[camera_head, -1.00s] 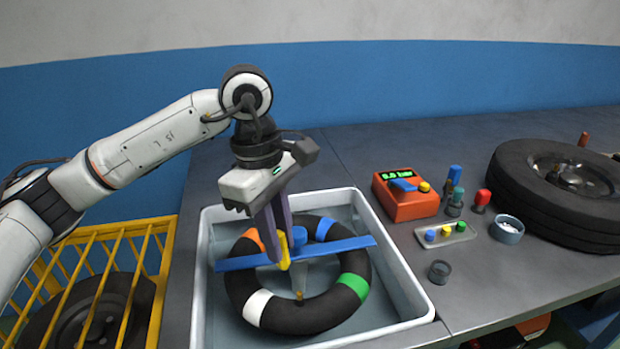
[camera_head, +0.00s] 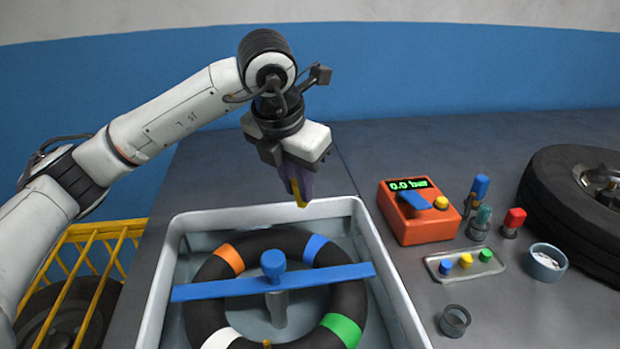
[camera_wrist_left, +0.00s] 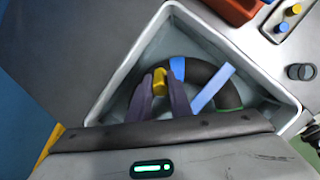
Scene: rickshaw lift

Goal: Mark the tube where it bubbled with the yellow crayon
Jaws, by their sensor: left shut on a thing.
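My left gripper (camera_head: 299,188) is shut on the yellow crayon (camera_head: 298,194), which points down. It hangs above the far rim of the tub, near the tube's blue band. In the left wrist view the crayon (camera_wrist_left: 160,82) sits between the two purple fingers. The black tube (camera_head: 345,295) lies in the grey tub (camera_head: 160,275) and carries orange, blue, green and white bands. A blue bar (camera_head: 225,288) with a blue knob (camera_head: 273,262) lies across it. I see no crayon mark on the tube. My right gripper is out of view.
An orange pressure box (camera_head: 415,225) reading 0.0 bar stands right of the tub. Near it are a tray of coloured pieces (camera_head: 430,264), small bottles, a cup (camera_head: 547,262), a dark ring (camera_head: 454,320) and a wheel (camera_head: 560,200). A yellow cage (camera_head: 95,235) stands at left.

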